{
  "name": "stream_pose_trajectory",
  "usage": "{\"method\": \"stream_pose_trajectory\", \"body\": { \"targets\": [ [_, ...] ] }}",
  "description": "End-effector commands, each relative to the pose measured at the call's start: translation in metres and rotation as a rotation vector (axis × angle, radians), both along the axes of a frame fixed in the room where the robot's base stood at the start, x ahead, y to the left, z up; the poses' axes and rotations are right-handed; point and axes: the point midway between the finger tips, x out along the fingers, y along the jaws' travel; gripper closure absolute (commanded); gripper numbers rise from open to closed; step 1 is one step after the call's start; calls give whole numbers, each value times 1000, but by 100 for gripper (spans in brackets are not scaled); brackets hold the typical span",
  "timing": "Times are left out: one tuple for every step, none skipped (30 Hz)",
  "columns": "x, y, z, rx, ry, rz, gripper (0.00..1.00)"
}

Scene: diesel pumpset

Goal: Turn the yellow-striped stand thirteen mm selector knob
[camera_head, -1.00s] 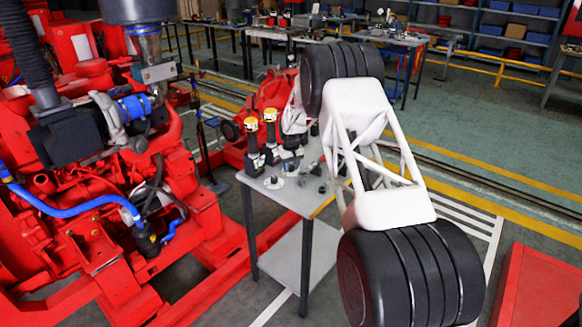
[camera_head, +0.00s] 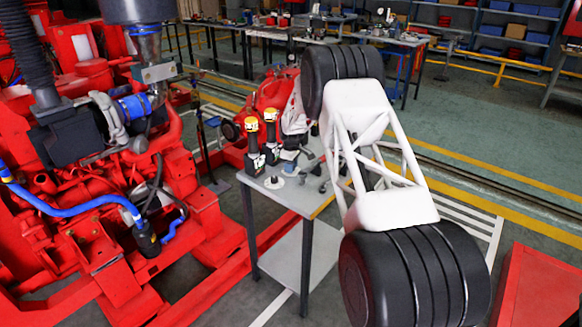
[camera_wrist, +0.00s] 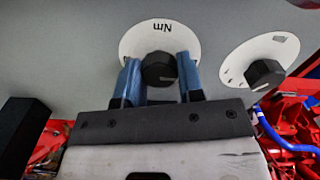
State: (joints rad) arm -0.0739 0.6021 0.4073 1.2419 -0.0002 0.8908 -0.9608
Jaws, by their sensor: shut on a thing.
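In the wrist view, a black knob (camera_wrist: 158,66) sits on a white round dial (camera_wrist: 128,42) with upside-down "Nm" lettering. My gripper (camera_wrist: 159,74) has one blue fingertip on each side of this knob and is shut on it. A second black knob (camera_wrist: 265,74) on its own white dial (camera_wrist: 284,46) is to the right, clear of my fingers. I cannot read a thirteen mm mark on either. In the head view, a yellow-striped stand (camera_head: 252,182) holds a white dial with a dark knob (camera_head: 274,181). My arm hides part of the stand's top.
A red engine (camera_head: 90,200) fills the left side. A red cabinet (camera_head: 540,285) is at lower right.

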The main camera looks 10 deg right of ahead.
Motion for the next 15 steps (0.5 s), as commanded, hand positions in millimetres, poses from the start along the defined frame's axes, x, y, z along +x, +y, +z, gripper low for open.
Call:
{"method": "stream_pose_trajectory", "body": {
  "targets": [
    [1, 1, 1, 0, -4, 6, 89],
    [1, 1, 1, 0, -4, 9, 89],
    [1, 1, 1, 0, -4, 12, 89],
    [1, 1, 1, 0, -4, 13, 89],
    [1, 1, 1, 0, -4, 14, 89],
    [1, 1, 1, 0, -4, 14, 89],
    [1, 1, 1, 0, -4, 14, 89],
    [1, 1, 1, 0, -4, 14, 89],
    [1, 1, 1, 0, -4, 14, 89],
    [1, 1, 2, 0, -4, 14, 89],
    [1, 1, 2, 0, -4, 14, 89],
    [1, 1, 2, 0, -4, 14, 89],
    [1, 1, 2, 0, -4, 14, 89],
    [1, 1, 2, 0, -4, 14, 62],
    [1, 1, 1, 0, -4, 14, 56]
  ]
}}
